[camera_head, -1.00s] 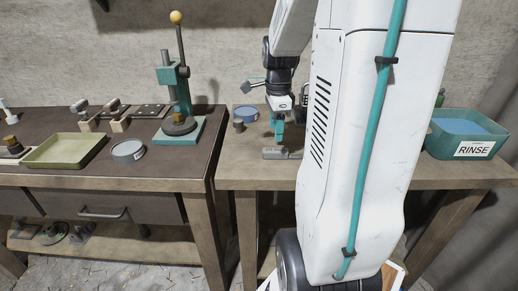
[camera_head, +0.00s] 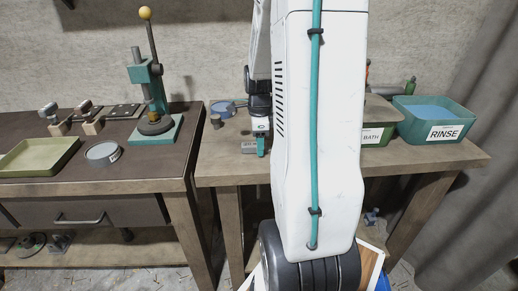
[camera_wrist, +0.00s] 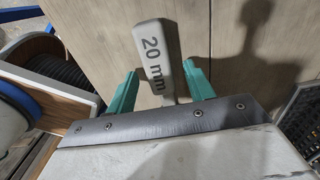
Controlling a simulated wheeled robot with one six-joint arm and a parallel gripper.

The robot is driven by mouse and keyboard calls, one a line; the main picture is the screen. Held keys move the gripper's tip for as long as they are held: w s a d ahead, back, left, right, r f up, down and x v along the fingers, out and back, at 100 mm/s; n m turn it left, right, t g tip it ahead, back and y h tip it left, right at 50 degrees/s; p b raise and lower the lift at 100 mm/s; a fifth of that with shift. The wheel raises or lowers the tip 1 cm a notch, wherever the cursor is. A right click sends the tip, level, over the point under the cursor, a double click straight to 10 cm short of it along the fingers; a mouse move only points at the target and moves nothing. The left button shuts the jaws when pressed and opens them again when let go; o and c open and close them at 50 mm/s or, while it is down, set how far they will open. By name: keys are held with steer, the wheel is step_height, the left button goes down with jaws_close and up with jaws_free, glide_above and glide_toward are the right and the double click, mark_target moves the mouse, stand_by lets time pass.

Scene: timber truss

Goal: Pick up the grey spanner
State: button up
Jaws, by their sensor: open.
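The grey spanner (camera_wrist: 155,50) lies on the wooden bench top in the wrist view, its flat handle marked "20 mm". Its near end reaches between the two teal fingers of my gripper (camera_wrist: 161,88), which stand apart on either side of it. The rest of the spanner is hidden below the wrist plate. In the head view, my gripper (camera_head: 261,146) points down at the right bench, beside a grey piece (camera_head: 249,148) that is partly covered by my arm.
A teal RINSE tub (camera_head: 436,120) and a green BATH tub (camera_head: 372,133) stand on the right bench. A blue round dish (camera_head: 222,109) and a small dark cylinder (camera_head: 215,122) lie behind my gripper. A lever press (camera_head: 156,125) and green tray (camera_head: 38,157) are on the left bench.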

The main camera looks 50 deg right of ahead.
jaws_close()
